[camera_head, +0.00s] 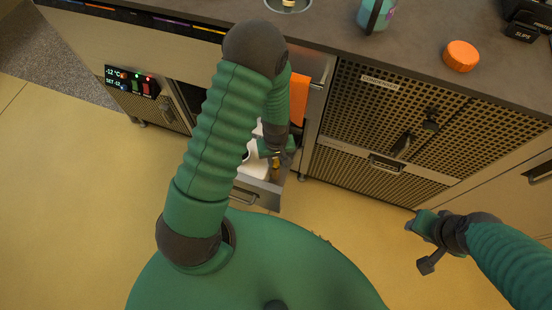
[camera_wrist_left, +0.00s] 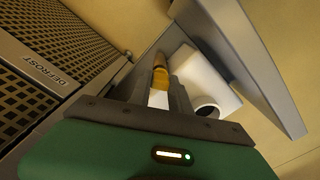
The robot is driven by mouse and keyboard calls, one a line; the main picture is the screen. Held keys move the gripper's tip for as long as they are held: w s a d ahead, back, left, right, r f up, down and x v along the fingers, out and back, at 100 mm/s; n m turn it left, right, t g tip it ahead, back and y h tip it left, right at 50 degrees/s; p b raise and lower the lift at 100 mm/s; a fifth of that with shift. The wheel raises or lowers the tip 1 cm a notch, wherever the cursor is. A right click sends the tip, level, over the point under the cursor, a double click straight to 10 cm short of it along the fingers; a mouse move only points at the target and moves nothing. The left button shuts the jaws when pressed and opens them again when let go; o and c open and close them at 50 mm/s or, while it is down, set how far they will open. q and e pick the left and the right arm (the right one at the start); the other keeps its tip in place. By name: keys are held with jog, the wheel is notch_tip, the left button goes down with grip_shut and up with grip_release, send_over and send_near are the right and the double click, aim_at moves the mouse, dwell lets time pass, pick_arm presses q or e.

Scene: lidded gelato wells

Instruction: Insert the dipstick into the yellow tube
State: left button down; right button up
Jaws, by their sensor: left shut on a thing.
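My left gripper (camera_wrist_left: 160,95) is shut on an amber-yellow, rod-like piece (camera_wrist_left: 160,77) with a darker brown end, seen between the fingers in the left wrist view. I cannot tell whether this piece is the dipstick or part of the yellow tube. In the head view, the left gripper (camera_head: 275,155) reaches down into an open drawer, and a small bit of yellow shows beside it. No separate tube can be made out. My right gripper (camera_head: 418,228) hangs clear above the floor at the lower right; its fingers are not clear.
The open drawer (camera_head: 257,196) has a grey wall and holds a white container (camera_wrist_left: 204,75) with a dark round opening, close beside the left fingers. An orange cloth (camera_head: 299,98) hangs on the counter front. An orange lid (camera_head: 461,56) lies on the counter.

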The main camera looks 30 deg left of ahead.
pick_arm(q)
jog(key=shift+f+b, duration=0.4)
jog(key=shift+f, duration=0.3)
jog(key=c, duration=1.1)
grip_release()
notch_tip(320, 180, up, 5)
jog(key=p, duration=0.5)
jog(key=shift+r, duration=0.15)
